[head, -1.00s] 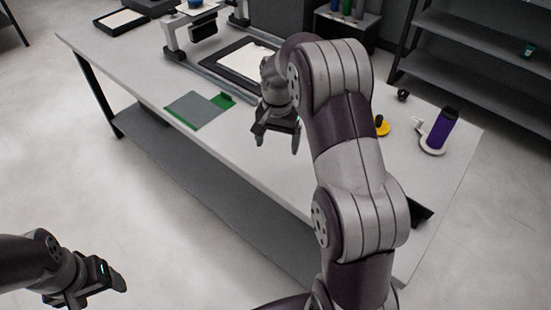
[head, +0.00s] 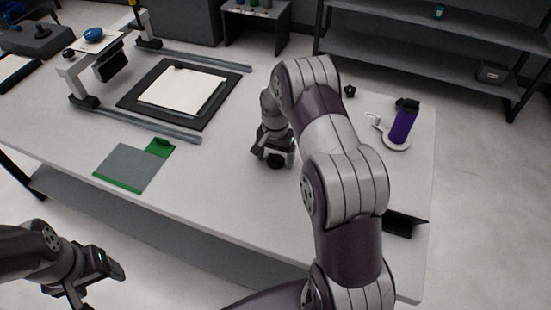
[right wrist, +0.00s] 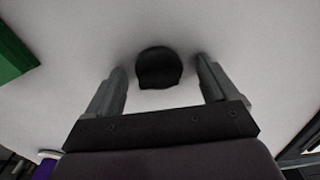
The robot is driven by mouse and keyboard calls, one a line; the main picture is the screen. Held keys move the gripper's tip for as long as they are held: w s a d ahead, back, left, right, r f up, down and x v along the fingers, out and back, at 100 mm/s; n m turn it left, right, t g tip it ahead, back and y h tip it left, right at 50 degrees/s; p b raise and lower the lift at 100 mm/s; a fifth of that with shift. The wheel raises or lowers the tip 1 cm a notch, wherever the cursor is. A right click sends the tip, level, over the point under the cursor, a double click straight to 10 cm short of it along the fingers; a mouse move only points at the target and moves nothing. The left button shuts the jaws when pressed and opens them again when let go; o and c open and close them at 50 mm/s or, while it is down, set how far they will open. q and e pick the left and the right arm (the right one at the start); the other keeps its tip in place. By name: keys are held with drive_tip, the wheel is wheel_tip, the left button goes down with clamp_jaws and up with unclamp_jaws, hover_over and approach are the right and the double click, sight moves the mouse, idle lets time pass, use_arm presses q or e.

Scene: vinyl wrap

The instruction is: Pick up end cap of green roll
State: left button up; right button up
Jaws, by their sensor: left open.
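A small black rounded piece (right wrist: 158,68), which looks like the end cap, lies on the white tabletop. In the head view the black piece (head: 276,161) shows at the tips of my right gripper (head: 273,154). In the right wrist view the fingers of my right gripper (right wrist: 160,72) are spread on either side of it, with a small gap on each side. My left gripper (head: 103,288) is open and empty in front of the table, at lower left. I cannot make out a green roll clearly; a green object (right wrist: 12,52) is cut off at the right wrist view's left edge.
A grey mat (head: 130,168) with a green edge and a green piece (head: 159,147) lies left of my right gripper. A black-framed sheet (head: 183,92) lies behind. A purple bottle (head: 403,122) and a small black piece (head: 349,90) stand to the right. My right arm hides part of the table.

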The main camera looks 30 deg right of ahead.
drive_tip(key=shift+s+r, duration=0.15)
drive_tip(key=shift+s, duration=0.05)
drive_tip(key=c, duration=1.1)
drive_tip(key=shift+c, duration=0.2)
drive_tip(key=shift+w, duration=0.1)
